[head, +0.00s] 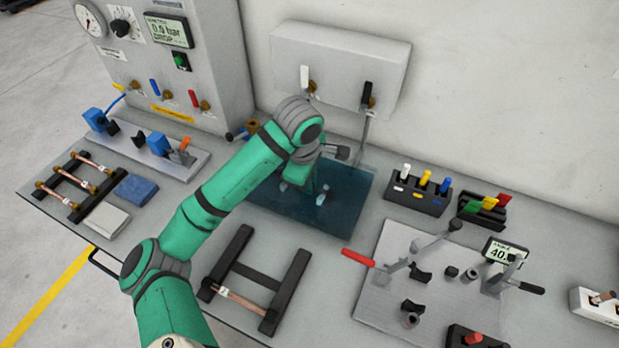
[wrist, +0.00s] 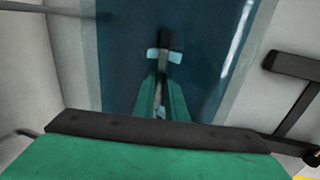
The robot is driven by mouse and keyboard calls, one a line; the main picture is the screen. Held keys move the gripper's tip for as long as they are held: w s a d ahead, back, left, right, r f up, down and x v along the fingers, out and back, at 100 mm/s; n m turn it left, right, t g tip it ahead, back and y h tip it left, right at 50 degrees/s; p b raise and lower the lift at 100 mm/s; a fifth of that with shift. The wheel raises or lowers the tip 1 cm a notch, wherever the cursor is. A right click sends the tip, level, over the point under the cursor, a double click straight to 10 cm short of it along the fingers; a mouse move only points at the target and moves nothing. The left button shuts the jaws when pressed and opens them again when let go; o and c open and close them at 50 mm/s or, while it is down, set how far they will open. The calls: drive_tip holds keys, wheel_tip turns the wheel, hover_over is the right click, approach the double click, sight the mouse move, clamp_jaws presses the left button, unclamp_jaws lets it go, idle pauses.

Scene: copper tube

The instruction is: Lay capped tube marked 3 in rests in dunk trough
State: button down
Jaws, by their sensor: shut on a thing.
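The dunk trough (head: 355,225) is a blue-green water basin at the middle back of the bench, and its water fills the middle of the wrist view (wrist: 120,75). My gripper (wrist: 160,88) points down into it, its green fingers close together on a thin piece, apparently the tube, which is mostly hidden. No number can be read on it. Just beyond the fingertips in the wrist view is a dark upright piece with pale blue blocks (wrist: 152,55) beside it. In the head view my arm hides much of the gripper, and a pale piece (head: 322,198) shows in the water.
A dark rack at left (head: 80,207) holds several capped copper tubes. A dark frame (head: 290,280) in front holds another copper tube (head: 240,300). A bending plate (head: 365,300) with levers stands at right. Two taps (head: 368,97) hang over the trough's back.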

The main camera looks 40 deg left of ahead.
drive_tip(key=shift+f, duration=0.35)
idle(0.7)
drive_tip(key=c, duration=1.7)
unclamp_jaws()
drive_tip(key=r, duration=0.3)
drive_tip(key=s+r, duration=0.1)
drive_tip(key=r, duration=0.3)
drive_tip(key=s+r, duration=0.1)
drive_tip(key=r, duration=0.2)
drive_tip(key=shift+d+r, duration=0.2)
drive_tip(key=shift+r, duration=0.15)
